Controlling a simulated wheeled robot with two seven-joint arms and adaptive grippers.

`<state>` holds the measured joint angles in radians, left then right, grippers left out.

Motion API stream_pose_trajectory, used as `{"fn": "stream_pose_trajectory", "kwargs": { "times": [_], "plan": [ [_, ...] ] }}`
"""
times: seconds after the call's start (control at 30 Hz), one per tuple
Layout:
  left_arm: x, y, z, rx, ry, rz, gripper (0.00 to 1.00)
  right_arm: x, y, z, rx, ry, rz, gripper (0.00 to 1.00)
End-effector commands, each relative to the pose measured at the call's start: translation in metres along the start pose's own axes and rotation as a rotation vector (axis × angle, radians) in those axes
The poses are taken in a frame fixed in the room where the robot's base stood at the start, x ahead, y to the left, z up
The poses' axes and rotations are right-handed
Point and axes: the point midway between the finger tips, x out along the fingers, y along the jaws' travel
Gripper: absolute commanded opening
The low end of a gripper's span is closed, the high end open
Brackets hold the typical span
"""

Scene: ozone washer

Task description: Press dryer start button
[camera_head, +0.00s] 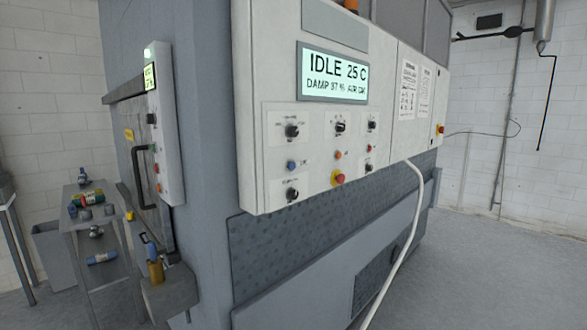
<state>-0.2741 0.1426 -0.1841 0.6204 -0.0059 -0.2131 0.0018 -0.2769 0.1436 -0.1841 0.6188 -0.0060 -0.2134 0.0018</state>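A large grey machine (208,150) fills the middle of the view, with a white control panel (275,60) on its front. The panel's lit display (332,74) reads "IDLE 25 C" with a "DAMP 97 %" line below. The labels are too small to tell which is the start button. Neither of my grippers is in view.
A narrow side panel (165,130) with a small green display and buttons stands left, by a black door handle (146,178). A grey cart (88,220) holds several coloured parts. A white hose (405,245) hangs before the machine's front. The floor (480,275) at right is clear.

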Motion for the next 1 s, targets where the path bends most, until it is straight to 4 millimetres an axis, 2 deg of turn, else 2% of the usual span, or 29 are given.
{"fn": "stream_pose_trajectory", "kwargs": {
  "times": [0.03, 0.27, 1.0],
  "plan": [
    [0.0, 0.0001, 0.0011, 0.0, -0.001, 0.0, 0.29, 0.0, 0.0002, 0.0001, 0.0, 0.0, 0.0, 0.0],
    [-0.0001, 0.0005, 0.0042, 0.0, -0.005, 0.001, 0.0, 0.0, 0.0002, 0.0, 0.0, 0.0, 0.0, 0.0],
    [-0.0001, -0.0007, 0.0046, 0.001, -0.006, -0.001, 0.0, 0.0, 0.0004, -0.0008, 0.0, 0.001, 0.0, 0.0]
  ]
}}
